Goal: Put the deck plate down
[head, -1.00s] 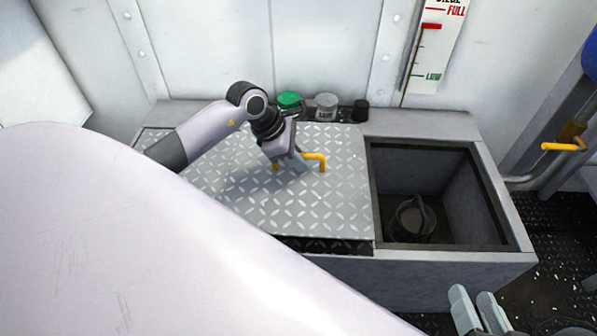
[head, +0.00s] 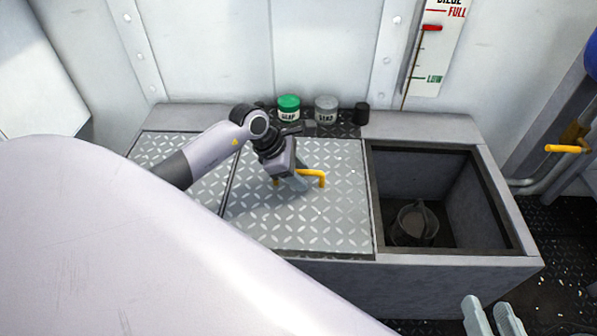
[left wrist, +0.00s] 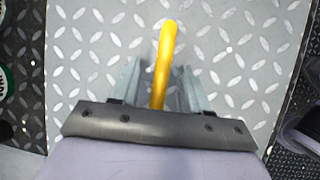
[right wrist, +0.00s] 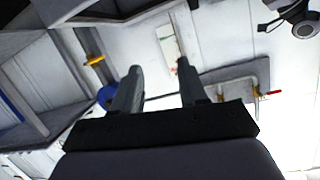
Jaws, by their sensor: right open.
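The deck plate (head: 320,225) is a grey diamond-tread panel. It lies flat in the bench top, between another tread panel (head: 180,150) on the left and the open bay on the right. Its yellow handle (head: 314,174) stands up near its middle. My left gripper (head: 297,184) is down at the handle. In the left wrist view, its fingers stand either side of the handle (left wrist: 165,55), with a gap visible on the left side. My right gripper (head: 492,316) is open and empty in front of the bench; it also shows in the right wrist view (right wrist: 157,72).
The open bay (head: 490,195) right of the plate holds a dark round fitting (head: 414,222). A green-lidded can (head: 289,108), a grey can (head: 326,110) and a small black cylinder (head: 361,113) stand behind the plate. A level gauge (head: 433,50) hangs on the wall.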

